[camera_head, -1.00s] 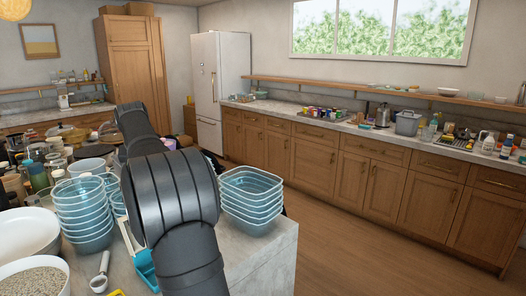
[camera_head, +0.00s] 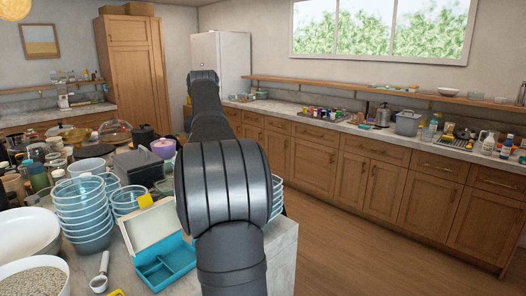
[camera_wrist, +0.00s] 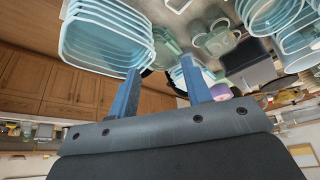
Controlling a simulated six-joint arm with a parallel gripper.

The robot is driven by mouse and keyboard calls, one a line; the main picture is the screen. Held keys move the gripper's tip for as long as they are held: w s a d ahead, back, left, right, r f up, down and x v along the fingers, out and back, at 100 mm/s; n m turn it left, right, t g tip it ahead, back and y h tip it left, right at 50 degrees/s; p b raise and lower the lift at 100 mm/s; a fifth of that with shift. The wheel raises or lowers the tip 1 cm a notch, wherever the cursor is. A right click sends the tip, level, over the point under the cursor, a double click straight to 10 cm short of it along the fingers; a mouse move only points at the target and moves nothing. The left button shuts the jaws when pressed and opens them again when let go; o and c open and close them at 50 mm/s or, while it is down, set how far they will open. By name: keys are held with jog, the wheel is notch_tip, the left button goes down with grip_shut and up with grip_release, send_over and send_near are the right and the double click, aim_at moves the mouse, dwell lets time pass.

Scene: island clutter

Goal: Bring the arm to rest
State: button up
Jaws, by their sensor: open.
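My arm (camera_head: 225,180) is dark grey and stretches up from the bottom middle of the head view over the island. My gripper is hidden behind it there. In the wrist view, which looks turned over, my gripper (camera_wrist: 160,68) shows two blue fingers set well apart, with nothing held between them. A stack of clear rectangular containers (camera_wrist: 100,38) appears close to the left finger; I cannot tell whether they touch. In the head view my arm covers most of this stack.
The island carries round bowls (camera_head: 83,212), a teal divided box (camera_head: 165,268) with a pale lid, a white bowl (camera_head: 25,235), a grain bowl (camera_head: 35,275) and a scoop (camera_head: 101,272). Jars crowd the left. Open floor (camera_head: 345,245) lies right of the island.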

jog(key=s+d+r, duration=0.1)
jog(key=d+r, duration=0.2)
jog(key=d, duration=0.6)
jog(key=s+d+r+m, duration=0.1)
jog(key=d+r, duration=0.3)
jog(key=d, duration=0.6)
jog(key=shift+s+d+h, duration=0.15)
jog(key=shift+s+h, duration=0.15)
jog(key=shift+s, duration=0.25)
